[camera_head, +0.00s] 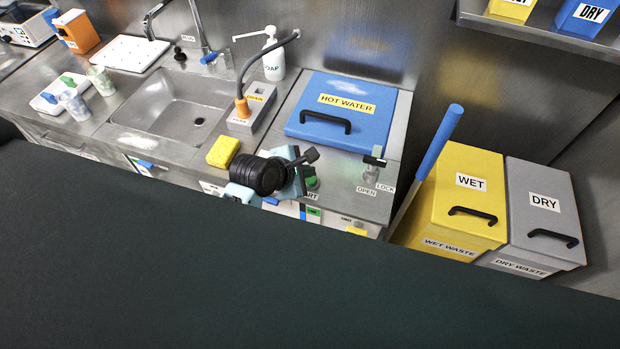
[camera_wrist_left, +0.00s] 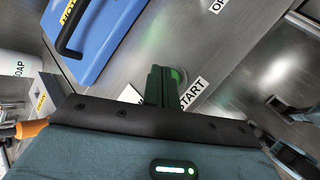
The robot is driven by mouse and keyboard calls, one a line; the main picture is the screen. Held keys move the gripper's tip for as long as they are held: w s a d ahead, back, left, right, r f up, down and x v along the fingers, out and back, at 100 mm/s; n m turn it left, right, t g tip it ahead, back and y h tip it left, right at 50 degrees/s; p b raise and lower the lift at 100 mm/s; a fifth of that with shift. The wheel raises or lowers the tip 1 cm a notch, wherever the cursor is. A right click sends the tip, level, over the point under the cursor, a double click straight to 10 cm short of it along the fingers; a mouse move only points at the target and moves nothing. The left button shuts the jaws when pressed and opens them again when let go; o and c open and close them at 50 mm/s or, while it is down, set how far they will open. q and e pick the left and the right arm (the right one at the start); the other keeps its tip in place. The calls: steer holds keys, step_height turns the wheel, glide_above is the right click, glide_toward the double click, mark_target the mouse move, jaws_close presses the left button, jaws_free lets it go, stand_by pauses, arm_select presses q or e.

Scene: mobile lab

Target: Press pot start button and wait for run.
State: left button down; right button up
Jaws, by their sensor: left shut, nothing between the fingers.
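The pot is a steel counter unit with a blue lid (camera_head: 345,112) labelled HOT WATER and a black handle. The lid looks closed. Its green start button (camera_head: 312,182) is on the front right part of the top, beside the partly covered START label. My left gripper (camera_head: 301,178) is shut and empty, right beside the button. In the left wrist view the shut fingers (camera_wrist_left: 158,86) partly cover the green button (camera_wrist_left: 179,77), next to the START label (camera_wrist_left: 193,94). I cannot tell whether they touch or press it. My right gripper is out of view.
A lock lever (camera_head: 374,161) with OPEN and LOCK labels stands right of the button. A sink (camera_head: 175,105), yellow sponge (camera_head: 223,151) and soap bottle (camera_head: 273,62) are to the left. Yellow WET (camera_head: 455,200) and grey DRY (camera_head: 538,215) bins stand right, beside a blue-handled tool (camera_head: 438,142).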

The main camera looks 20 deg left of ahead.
mark_target(307, 181)
arm_select(q)
steer(key=shift+r, duration=0.1)
steer(key=shift+r, duration=2.45)
steer(key=s+a+f+m+g+y, duration=0.1)
steer(key=s+a+f+m+g, duration=0.15)
steer(key=s+m, duration=0.65)
steer(key=s+a+f+m+g+y, duration=0.2)
steer(key=s+a+f+m, duration=0.15)
steer(key=s+m, duration=0.6)
steer(key=s+a+f+m+g+y, duration=0.1)
steer(key=s+a+f+m+g, duration=0.3)
steer(key=s, duration=0.8)
steer(key=w+d+f+m+t+h, duration=0.1)
steer(key=w+d+f+t, duration=0.2)
steer(key=w+f+t, duration=0.2)
steer(key=shift+w+d+f+t+h, duration=0.35)
steer(key=shift+f+t, duration=1.1)
steer(key=shift+t, duration=1)
